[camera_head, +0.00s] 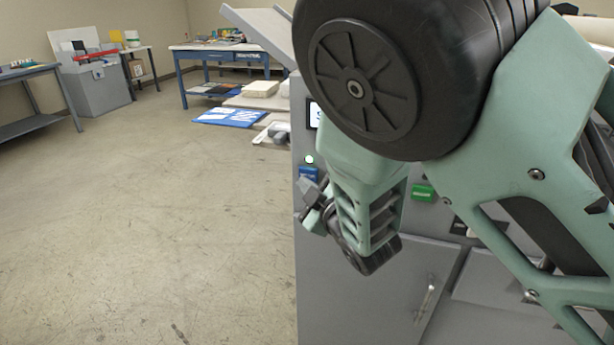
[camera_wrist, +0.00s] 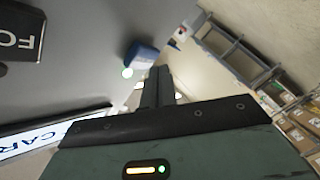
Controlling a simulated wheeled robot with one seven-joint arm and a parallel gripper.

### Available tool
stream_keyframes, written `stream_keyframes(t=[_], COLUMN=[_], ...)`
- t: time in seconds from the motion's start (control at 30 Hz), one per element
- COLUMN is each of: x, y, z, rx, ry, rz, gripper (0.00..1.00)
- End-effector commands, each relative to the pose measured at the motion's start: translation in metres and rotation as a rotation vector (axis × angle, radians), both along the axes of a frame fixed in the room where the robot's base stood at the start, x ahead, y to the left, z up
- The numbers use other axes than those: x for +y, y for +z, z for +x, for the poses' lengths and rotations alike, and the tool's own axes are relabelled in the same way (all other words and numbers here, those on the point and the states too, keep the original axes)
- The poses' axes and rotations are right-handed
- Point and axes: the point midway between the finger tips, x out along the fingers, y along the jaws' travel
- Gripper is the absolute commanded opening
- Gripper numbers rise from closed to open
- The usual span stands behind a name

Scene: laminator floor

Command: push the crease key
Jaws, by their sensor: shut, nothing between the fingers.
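A blue key (camera_head: 309,173) stands out from the grey machine's front (camera_head: 375,290), just below a small lit light (camera_head: 309,159). In the wrist view the blue key (camera_wrist: 143,56) is beside the lit light (camera_wrist: 127,73). No crease label can be read on it. My gripper (camera_head: 312,202) is just below the blue key in the head view. In the wrist view its shut, empty fingers (camera_wrist: 160,76) end close to the key; I cannot tell whether they touch it. A green key (camera_head: 423,192) sits further right, beyond my wrist.
A display (camera_wrist: 35,138) and a black label plate (camera_wrist: 20,38) are on the machine's face. My arm hides much of the panel. A blue-framed table (camera_head: 225,55) and a grey bin (camera_head: 95,88) stand behind. The floor left is clear.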

Motion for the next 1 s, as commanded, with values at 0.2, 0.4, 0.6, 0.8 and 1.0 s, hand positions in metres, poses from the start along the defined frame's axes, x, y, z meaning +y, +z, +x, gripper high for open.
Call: stream_keyframes(t=[0.2, 0.4, 0.6, 0.8, 1.0], x=[0.003, 0.010, 0.017, 0.021, 0.020], y=[0.000, 0.000, 0.000, 0.000, 0.000], z=[-0.009, -0.027, -0.045, -0.056, -0.056], rx=[0.000, 0.001, 0.000, 0.001, 0.000], ry=[0.001, 0.001, 0.001, 0.001, 0.000], rz=[0.001, 0.001, 0.000, 0.001, 0.000], gripper=[0.00, 0.00, 0.00, 0.00, 0.00])
